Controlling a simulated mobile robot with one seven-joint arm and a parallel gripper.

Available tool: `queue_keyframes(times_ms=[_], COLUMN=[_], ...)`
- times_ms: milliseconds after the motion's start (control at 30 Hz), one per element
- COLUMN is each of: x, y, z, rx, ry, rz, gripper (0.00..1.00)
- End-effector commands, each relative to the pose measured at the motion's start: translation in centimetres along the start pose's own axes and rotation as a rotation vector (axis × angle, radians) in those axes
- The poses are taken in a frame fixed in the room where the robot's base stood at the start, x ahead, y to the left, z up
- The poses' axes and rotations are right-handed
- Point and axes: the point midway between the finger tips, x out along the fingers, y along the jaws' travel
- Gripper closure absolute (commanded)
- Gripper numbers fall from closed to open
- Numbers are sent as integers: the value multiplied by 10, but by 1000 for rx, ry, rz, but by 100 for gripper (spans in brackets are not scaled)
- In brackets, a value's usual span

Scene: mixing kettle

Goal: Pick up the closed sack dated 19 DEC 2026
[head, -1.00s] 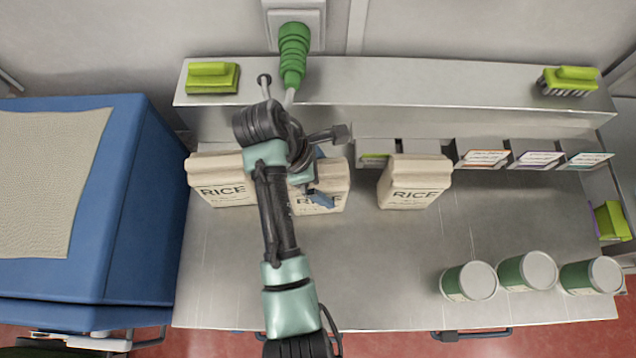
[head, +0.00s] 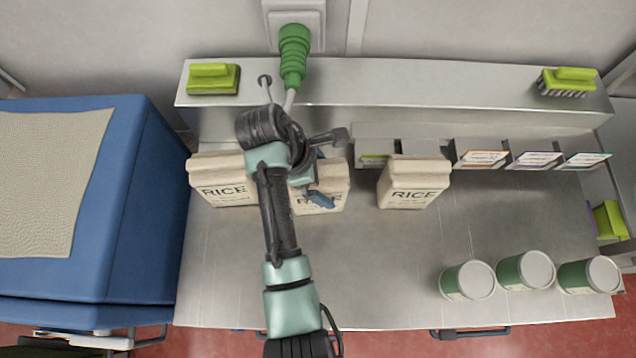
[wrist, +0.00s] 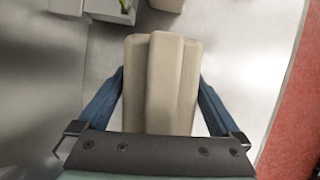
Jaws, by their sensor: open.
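Three closed tan sacks marked RICE stand in a row on the steel counter: a left sack (head: 224,190), a middle sack (head: 335,185) and a right sack (head: 413,185). The small print under RICE is too blurred to read, so I cannot tell which is dated 19 DEC 2026. My gripper (head: 319,188) is at the middle sack and partly hides it. In the wrist view, my gripper (wrist: 161,92) is open, with one blue finger on each side of the folded top of the middle sack (wrist: 162,80). I cannot tell whether the fingers touch it.
Green cans (head: 468,281) stand at the front right. Label cards (head: 483,158) and small bins line the back. A raised shelf (head: 420,85) holds green brushes (head: 213,78). A blue cabinet (head: 140,220) stands at left. The counter's front middle (head: 390,270) is clear.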

Motion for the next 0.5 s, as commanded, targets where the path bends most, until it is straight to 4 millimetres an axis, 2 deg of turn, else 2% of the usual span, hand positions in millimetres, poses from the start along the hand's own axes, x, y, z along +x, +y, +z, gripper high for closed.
queue_keyframes(times_ms=[67,500], x=[0,0], y=[0,0], z=[0,0], rx=[0,0], ry=[0,0], rz=[0,-1], gripper=[0,77])
